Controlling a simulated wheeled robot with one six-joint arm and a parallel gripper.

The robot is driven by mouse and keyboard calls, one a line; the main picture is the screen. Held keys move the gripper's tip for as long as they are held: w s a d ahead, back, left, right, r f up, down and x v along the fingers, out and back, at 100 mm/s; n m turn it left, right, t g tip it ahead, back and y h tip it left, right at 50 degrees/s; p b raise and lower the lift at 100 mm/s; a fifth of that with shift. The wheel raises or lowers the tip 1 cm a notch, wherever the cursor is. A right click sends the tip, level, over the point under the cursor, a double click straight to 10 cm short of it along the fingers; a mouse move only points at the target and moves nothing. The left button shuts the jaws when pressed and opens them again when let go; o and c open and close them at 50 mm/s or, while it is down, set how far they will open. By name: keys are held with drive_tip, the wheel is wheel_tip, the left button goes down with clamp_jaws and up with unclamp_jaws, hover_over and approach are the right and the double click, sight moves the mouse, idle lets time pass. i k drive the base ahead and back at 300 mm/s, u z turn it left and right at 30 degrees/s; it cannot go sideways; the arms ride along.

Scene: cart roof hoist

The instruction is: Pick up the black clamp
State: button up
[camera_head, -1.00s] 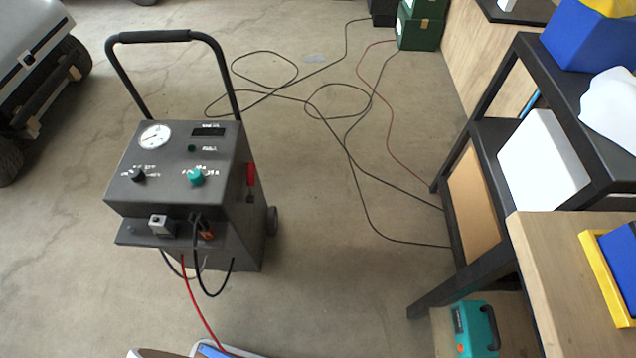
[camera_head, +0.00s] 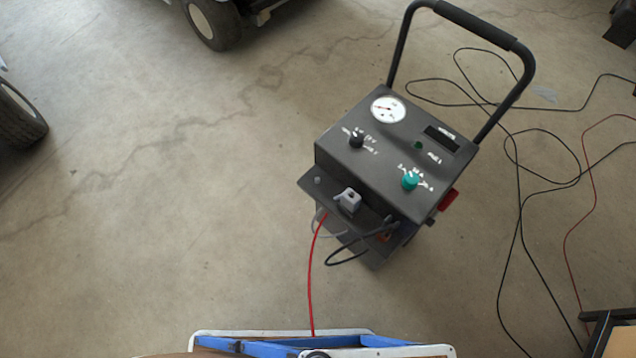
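The black clamp (camera_head: 392,226) appears to lie on the front shelf of a dark grey wheeled charger, at its right end. It is small and dark against the shelf, with an orange-brown bit beside it, so its exact shape and jaws are hard to make out. A black cable (camera_head: 345,262) loops out from it below the shelf edge. The charger (camera_head: 385,150) stands right of the picture's middle, with a gauge, a black knob, a green knob and a tall handle. My gripper is not in view.
A grey block (camera_head: 347,200) sits on the same shelf, left of the clamp. A red cable (camera_head: 311,280) runs down to a blue and white framed object (camera_head: 270,346) at the bottom edge. Black cables (camera_head: 516,230) lie on the floor at right. Floor left of the charger is clear.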

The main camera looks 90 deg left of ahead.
sight(387, 233)
drive_tip(key=u, duration=1.95)
